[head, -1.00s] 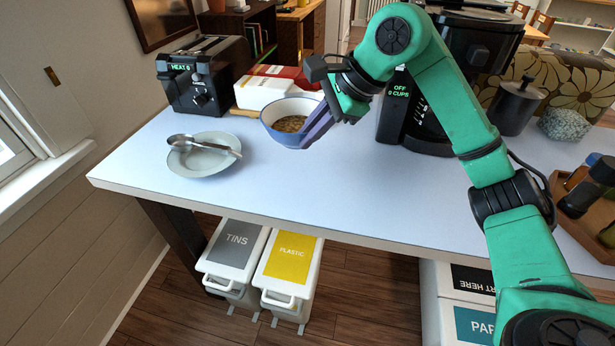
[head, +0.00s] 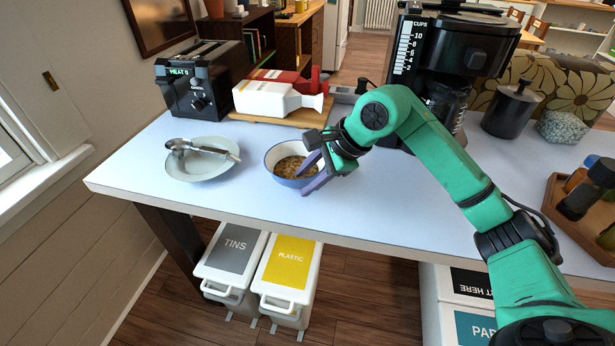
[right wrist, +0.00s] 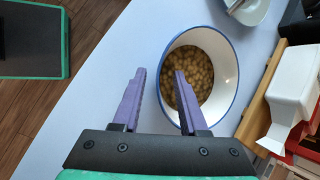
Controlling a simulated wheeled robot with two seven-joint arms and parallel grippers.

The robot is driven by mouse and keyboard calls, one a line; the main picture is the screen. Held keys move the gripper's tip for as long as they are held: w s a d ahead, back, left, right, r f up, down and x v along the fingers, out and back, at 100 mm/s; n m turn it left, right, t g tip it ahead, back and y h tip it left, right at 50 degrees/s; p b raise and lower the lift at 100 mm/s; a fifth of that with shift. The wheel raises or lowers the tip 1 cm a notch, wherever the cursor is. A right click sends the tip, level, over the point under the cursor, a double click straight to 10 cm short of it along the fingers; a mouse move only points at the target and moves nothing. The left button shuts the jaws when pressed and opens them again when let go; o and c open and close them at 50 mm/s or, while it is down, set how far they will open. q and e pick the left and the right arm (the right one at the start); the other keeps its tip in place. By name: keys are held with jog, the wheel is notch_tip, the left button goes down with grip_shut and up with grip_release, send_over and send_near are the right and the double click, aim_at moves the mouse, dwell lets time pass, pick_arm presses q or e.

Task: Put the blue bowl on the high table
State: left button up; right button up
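The blue bowl (head: 284,182), white inside with a blue rim and small brown pieces in it, sits upright on the high table (head: 400,215), left of its middle near the front edge. My right gripper (head: 309,176) is at the bowl's right side. In the right wrist view its purple fingers (right wrist: 159,74) stand apart, with one over the inside of the bowl (right wrist: 227,58) and one outside, the rim between them with gaps. My left gripper is not in view.
A pale plate (head: 205,173) with a spoon stands left of the bowl. A toaster (head: 200,85) and a board with a white bottle (head: 270,98) lie behind. A coffee machine (head: 465,45) is at the back right. The table front right of the bowl is clear.

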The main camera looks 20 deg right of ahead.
jog(key=shift+r, duration=0.25)
jog(key=shift+s+d+r, duration=0.1)
jog(key=shift+d+r, duration=0.1)
jog(key=shift+r, duration=0.1)
jog(key=v, duration=1.1)
jog(key=shift+b, duration=0.3)
jog(key=shift+r, duration=0.15)
